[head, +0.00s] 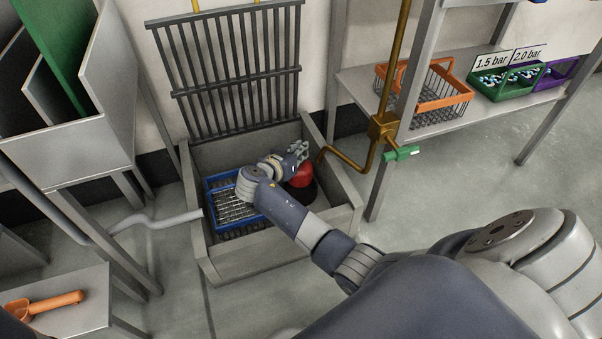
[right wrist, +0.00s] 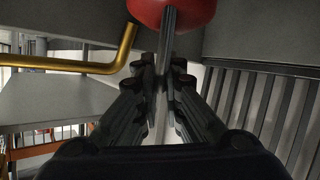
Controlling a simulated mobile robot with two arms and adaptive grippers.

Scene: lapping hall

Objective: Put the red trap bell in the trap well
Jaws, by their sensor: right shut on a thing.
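The red trap bell (head: 302,177) is in the grey trough, at its right side, below my right gripper (head: 297,152). In the right wrist view the red bell (right wrist: 172,12) is at the top edge, and a thin grey stem runs from it between the fingers of my right gripper (right wrist: 166,68), which are shut on it. A dark round rim, seemingly the trap well (head: 303,194), shows just below the bell. The bell overlaps it in the picture; I cannot tell whether it is seated or still above. My left gripper is not in view.
A blue wire basket (head: 212,206) stands in the trough (head: 281,244), left of the bell. A slatted grey rack (head: 236,85) rises behind. A brass pipe (head: 371,163) with a green-handled valve (head: 402,153) comes close on the right. An orange scoop (head: 45,304) lies on a low table.

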